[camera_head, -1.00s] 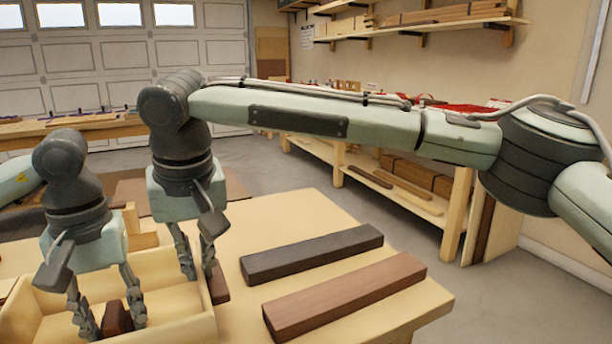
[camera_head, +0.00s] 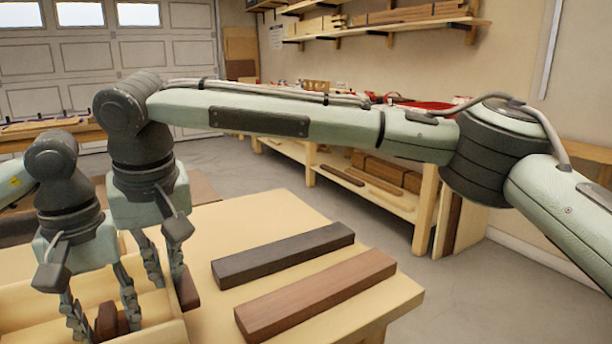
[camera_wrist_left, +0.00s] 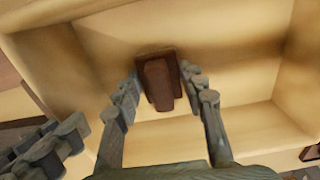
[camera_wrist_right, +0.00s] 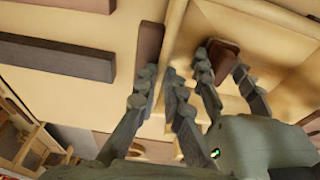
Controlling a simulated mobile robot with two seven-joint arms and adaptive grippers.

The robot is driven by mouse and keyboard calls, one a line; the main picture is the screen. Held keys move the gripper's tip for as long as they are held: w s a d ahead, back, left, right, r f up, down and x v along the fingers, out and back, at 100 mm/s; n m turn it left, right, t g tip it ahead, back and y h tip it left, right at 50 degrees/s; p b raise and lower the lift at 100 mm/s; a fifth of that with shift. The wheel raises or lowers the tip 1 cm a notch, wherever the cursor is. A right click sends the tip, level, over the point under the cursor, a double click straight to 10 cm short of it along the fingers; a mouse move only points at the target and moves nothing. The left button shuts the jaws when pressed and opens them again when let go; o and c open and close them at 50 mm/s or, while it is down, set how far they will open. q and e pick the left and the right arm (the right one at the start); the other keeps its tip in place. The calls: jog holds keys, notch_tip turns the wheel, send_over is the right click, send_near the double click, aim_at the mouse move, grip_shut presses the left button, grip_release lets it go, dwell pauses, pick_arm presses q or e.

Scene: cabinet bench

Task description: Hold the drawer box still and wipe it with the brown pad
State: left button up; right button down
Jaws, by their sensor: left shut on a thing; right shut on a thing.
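The open wooden drawer box (camera_head: 160,333) stands at the bench's left front. The brown pad (camera_head: 107,320) is inside it, with a narrower upper part over a wider base in the left wrist view (camera_wrist_left: 160,85). My left gripper (camera_head: 105,322) reaches down into the box and is shut on the pad, one finger on each side. My right gripper (camera_head: 167,288) is shut on the box's right wall, its fingers straddling the wall. It also shows in the right wrist view (camera_wrist_right: 160,100). The pad's underside is hidden.
A dark brown piece (camera_head: 187,290) sits against the box's outer right side. A dark plank (camera_head: 283,256) and a reddish-brown plank (camera_head: 315,295) lie on the bench (camera_head: 262,212) to the right. My right forearm spans above them. Shelves with lumber stand behind.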

pick_arm(q)
jog(key=shift+o, duration=0.2)
jog(key=shift+s+a+f, duration=0.2)
jog(key=shift+s+a, duration=0.4)
jog(key=shift+a, duration=0.3)
jog(key=shift+s+a+f, duration=0.15)
jog(key=shift+s+a, duration=0.45)
jog(key=shift+a, duration=0.25)
pick_arm(e)
jog(key=shift+d+r, duration=0.1)
pick_arm(q)
jog(key=shift+s+a+r, duration=0.1)
jog(key=shift+s+a, duration=0.35)
jog(key=shift+a, duration=0.25)
jog(key=shift+s+a, duration=0.45)
jog(key=shift+a, duration=0.25)
pick_arm(e)
jog(key=shift+w, duration=0.1)
pick_arm(q)
jog(key=shift+d, duration=0.1)
